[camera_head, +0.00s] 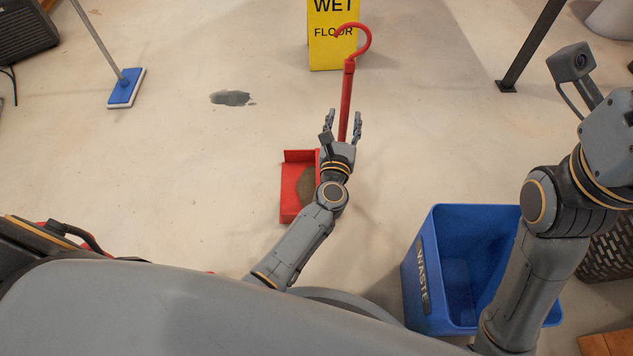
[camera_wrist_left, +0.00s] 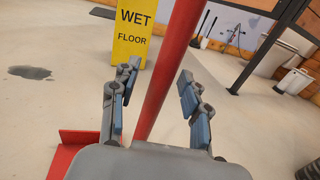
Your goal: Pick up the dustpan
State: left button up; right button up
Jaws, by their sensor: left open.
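The red dustpan (camera_head: 291,190) stands on the concrete floor with its pan low and its long handle (camera_head: 347,95) upright, ending in a hook at the top. Brownish dirt shows in the pan. My left gripper (camera_head: 343,124) is open, with its fingers on either side of the handle. In the left wrist view the handle (camera_wrist_left: 168,75) passes between the open fingers (camera_wrist_left: 158,98), apart from both. The pan's red edge (camera_wrist_left: 75,150) shows at lower left there. My left forearm hides part of the pan. My right arm comes in at the right, but its gripper is out of frame.
A blue waste bin (camera_head: 428,285) stands at the lower right, beside a dark basket (camera_head: 610,250). A yellow wet floor sign (camera_head: 330,50) stands behind the handle. A dark wet patch (camera_head: 232,98) and a blue mop (camera_head: 126,88) are on the left. The floor left of the dustpan is clear.

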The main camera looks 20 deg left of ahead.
pick_arm(q)
grip_shut()
jog(key=shift+r, duration=0.1)
dwell(0.5)
